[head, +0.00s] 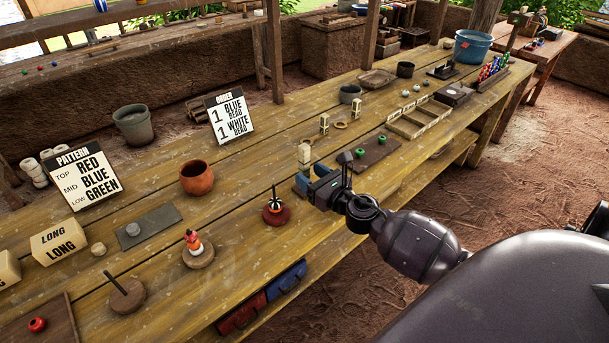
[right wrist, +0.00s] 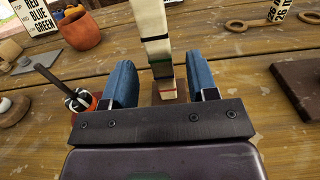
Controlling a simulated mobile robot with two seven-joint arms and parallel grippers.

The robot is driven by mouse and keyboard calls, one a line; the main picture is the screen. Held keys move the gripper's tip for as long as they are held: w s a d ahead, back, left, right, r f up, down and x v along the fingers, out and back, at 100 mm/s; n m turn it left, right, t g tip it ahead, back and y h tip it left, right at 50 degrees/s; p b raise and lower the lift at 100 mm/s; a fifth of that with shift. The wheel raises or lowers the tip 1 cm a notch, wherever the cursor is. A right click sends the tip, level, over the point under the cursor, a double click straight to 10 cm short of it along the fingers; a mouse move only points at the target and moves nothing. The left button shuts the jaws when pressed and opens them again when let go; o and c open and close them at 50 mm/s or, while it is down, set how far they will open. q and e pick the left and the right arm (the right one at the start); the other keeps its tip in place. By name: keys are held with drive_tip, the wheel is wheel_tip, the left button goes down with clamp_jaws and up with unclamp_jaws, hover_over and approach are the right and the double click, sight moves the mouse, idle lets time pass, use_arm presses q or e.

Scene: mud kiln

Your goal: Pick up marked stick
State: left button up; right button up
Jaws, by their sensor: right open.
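The marked stick (head: 304,155) is a cream upright piece standing on the wooden table, just beyond my right gripper (head: 311,177) in the head view. In the right wrist view the stick (right wrist: 157,45) shows dark, green and red bands. There my right gripper (right wrist: 160,75) is open, with one blue finger to each side of the stick and gaps on both sides. The stick's lower end appears between the fingers; its top is cut off by the frame. Two similar upright pieces (head: 324,124) (head: 357,106) stand farther back. My left gripper is not in view.
A dark red holder with a spindle (head: 276,211) stands left of the gripper, and a clay pot (head: 196,178) farther left. A dark board with green rings (head: 371,153) lies to the right. A wooden tray (head: 419,117) and ORDER sign (head: 230,118) stand farther back.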

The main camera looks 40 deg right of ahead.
sight(307, 171)
drive_tip(key=w, duration=0.4)
drive_tip(key=shift+w+a+r, duration=0.15)
drive_tip(key=shift+w+r, duration=0.05)
drive_tip(key=shift+w, duration=0.2)
clamp_jaws()
